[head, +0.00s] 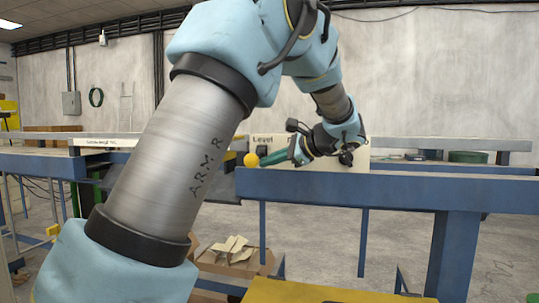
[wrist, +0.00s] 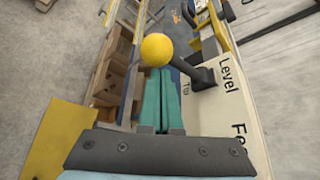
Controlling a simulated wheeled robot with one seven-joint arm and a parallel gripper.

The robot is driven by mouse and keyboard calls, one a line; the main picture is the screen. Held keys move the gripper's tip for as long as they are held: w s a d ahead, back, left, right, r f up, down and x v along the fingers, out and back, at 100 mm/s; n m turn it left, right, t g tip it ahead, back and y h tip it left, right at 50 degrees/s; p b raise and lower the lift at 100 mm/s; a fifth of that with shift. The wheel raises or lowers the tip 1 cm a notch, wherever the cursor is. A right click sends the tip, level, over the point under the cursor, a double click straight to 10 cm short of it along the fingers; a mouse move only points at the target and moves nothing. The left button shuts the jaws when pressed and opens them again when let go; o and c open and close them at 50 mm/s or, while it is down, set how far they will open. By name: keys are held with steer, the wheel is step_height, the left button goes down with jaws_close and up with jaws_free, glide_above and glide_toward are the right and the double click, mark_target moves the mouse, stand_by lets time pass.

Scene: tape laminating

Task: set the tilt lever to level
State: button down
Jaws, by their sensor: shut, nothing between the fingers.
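The tilt lever has a yellow ball knob (head: 251,159) and a short dark rod that shows in the wrist view (wrist: 182,65). The rod runs from a dark pivot on a cream panel (wrist: 253,135) out to the knob. The panel also shows in the head view (head: 358,159), with the word "Level" near the knob. My gripper (head: 266,160) has teal fingers, shut and empty, pointing at the knob. In the wrist view the fingertips (wrist: 157,72) end right by the knob's lower edge; I cannot tell whether they touch it. The lever's exact setting is unclear.
A blue beam (head: 400,189) runs along the front below the panel. Cardboard boxes (head: 235,258) lie on a low shelf beneath, and also show left of my fingers in the wrist view (wrist: 117,65).

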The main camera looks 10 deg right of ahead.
steer(key=shift+w+r+p, duration=0.2)
steer(key=shift+r+p, duration=0.6)
steer(key=shift+r, duration=1)
steer(key=shift+r+p, duration=0.7)
steer(key=shift+r, duration=0.15)
